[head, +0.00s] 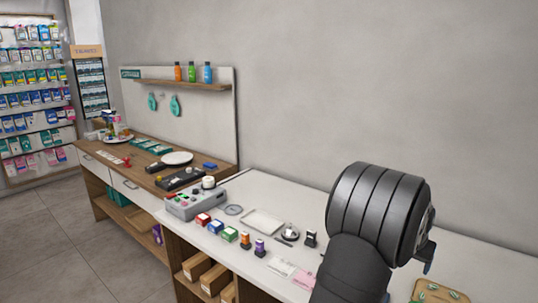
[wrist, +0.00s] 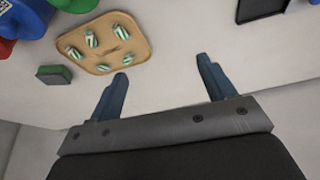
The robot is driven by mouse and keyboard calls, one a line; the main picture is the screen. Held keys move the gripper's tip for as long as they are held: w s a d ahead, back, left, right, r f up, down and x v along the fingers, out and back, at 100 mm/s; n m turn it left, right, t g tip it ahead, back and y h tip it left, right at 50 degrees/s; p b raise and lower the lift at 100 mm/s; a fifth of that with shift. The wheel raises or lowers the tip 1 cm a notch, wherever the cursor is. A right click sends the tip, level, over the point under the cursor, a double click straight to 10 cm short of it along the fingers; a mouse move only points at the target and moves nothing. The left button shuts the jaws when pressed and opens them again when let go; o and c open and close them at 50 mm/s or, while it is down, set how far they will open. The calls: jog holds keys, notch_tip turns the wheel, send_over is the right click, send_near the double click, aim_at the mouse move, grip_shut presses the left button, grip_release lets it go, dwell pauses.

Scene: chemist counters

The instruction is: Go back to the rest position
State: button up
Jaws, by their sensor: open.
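My gripper (wrist: 163,70) shows in the wrist view with its two blue fingers spread wide apart. Nothing is between them; only pale counter surface shows there. In the head view my black arm rises at the right over the white counter (head: 340,243), and its bulk hides most of the gripper. A tan wooden tray (wrist: 80,64) with several small green-and-white pieces lies on the counter beside the left finger, apart from it. Part of this tray also shows at the lower right of the head view (head: 419,288).
A grey control box (head: 196,204), small coloured boxes, stamps and a white tray (head: 262,221) stand on the counter left of my arm. A green-topped block (wrist: 54,75) and blue, red and green things sit at the wrist view's left. The grey wall (head: 290,90) rises behind.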

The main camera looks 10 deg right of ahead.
jog(key=w+a+n, duration=0.1)
jog(key=w+a, duration=0.4)
jog(key=a, duration=0.4)
jog(key=w+a+f+n, duration=0.1)
jog(key=w+a, duration=0.4)
jog(key=a, duration=0.4)
jog(key=shift+w+a+t+y, duration=0.2)
jog(key=shift+w+t+y, duration=0.1)
jog(key=shift+w, duration=0.1)
jog(key=s+d+m, duration=0.1)
jog(key=s+d, duration=0.4)
jog(key=d, duration=0.4)
jog(key=s+d+r+m, duration=0.1)
jog(key=s+d, duration=0.5)
jog(key=d, duration=0.3)
jog(key=shift+d, duration=0.3)
jog(key=shift+w+a, duration=0.1)
